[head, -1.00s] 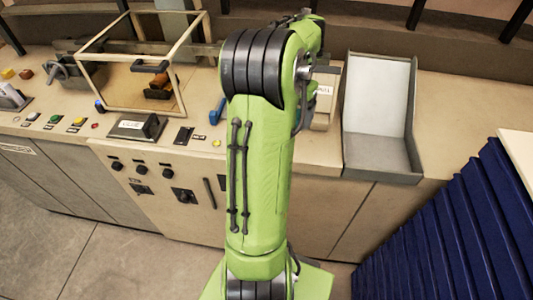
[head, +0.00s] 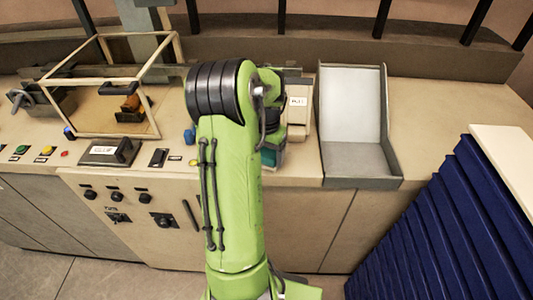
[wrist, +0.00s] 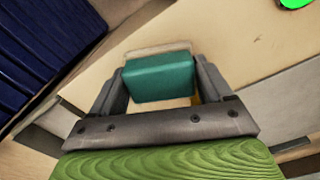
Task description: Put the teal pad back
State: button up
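The teal pad (wrist: 158,78) is a teal block with a pale tan strip along its far edge. In the wrist view it sits between the two fingers of my gripper (wrist: 160,85), which look closed on its sides. In the head view a small piece of the teal pad (head: 272,155) shows just right of my green arm, over the front part of the counter. My arm hides most of the gripper there. I cannot tell whether the pad touches the counter.
A grey open tray (head: 358,152) stands right of the arm, beside a beige box (head: 299,120) with a white label. A clear framed case (head: 115,85), a dark labelled block (head: 110,152) and a blue item (head: 190,136) lie left. Blue ribbed panels (head: 440,225) stand at lower right.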

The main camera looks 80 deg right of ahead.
aim_at(266, 153)
jog(key=o, duration=0.4)
notch_tip(266, 153, up, 12)
jog(key=p, duration=0.2)
jog(key=shift+r+p, duration=0.2)
jog(key=shift+p, duration=0.1)
